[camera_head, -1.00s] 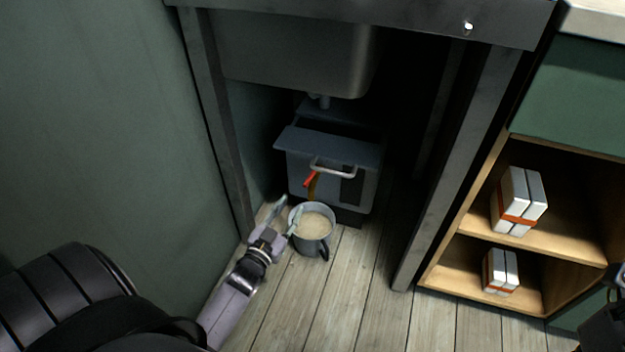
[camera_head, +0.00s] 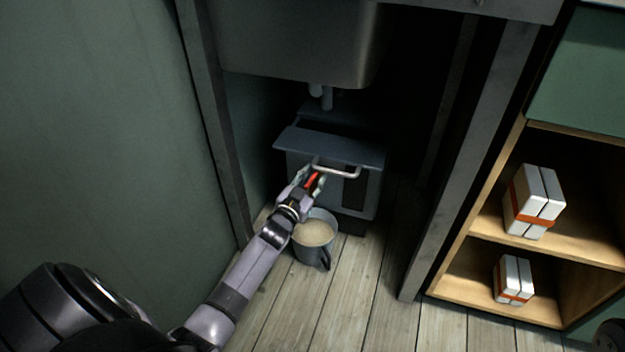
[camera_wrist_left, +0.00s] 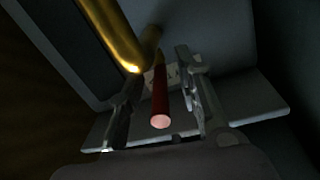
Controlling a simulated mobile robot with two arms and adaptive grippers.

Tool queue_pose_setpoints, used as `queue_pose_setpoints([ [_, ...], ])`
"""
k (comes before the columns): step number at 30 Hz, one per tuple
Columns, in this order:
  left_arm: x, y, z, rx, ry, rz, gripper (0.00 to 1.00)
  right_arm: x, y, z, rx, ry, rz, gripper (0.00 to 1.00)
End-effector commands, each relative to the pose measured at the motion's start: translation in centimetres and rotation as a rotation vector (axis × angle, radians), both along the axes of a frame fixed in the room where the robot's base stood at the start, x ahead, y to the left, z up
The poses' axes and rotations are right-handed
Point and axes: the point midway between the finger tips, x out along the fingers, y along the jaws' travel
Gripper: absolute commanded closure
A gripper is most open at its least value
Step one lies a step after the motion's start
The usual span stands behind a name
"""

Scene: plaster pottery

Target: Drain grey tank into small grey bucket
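The grey tank (camera_head: 300,165) stands on the floor under the sink, with a grey lid and a metal handle on its front. Its tap has a red lever (camera_head: 312,181); in the left wrist view the red lever (camera_wrist_left: 160,100) and a brass pipe (camera_wrist_left: 115,35) show close up. My left gripper (camera_head: 311,178) is at the tap, open, with its fingers on either side of the red lever. I cannot tell whether they touch it. The small grey bucket (camera_head: 314,252) stands upright on the floor below, holding pale beige liquid. My right gripper is not clearly visible.
A metal sink basin (camera_head: 290,45) hangs above the tank. Metal legs (camera_head: 465,150) frame the space on both sides. A wooden shelf (camera_head: 490,255) at right holds white boxes (camera_head: 534,200) with orange bands. Floorboards (camera_head: 365,290) in front are clear.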

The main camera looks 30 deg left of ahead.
Motion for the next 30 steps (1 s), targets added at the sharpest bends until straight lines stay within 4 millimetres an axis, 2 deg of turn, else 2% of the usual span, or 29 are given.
queue_pose_setpoints([
  [3, -0.02, 0.01, 0.01, 0.000, 0.000, 0.000, 0.69, 0.00, 0.00, 0.03, 0.000, 0.000, 0.000, 0.70],
  [17, -0.06, 0.01, 0.00, 0.000, 0.000, 0.000, 0.99, 0.00, 0.01, 0.01, 0.000, -0.001, 0.001, 0.70],
  [30, -0.07, 0.03, -0.01, 0.000, 0.000, 0.000, 1.00, 0.01, 0.01, 0.00, 0.000, 0.000, 0.001, 0.70],
])
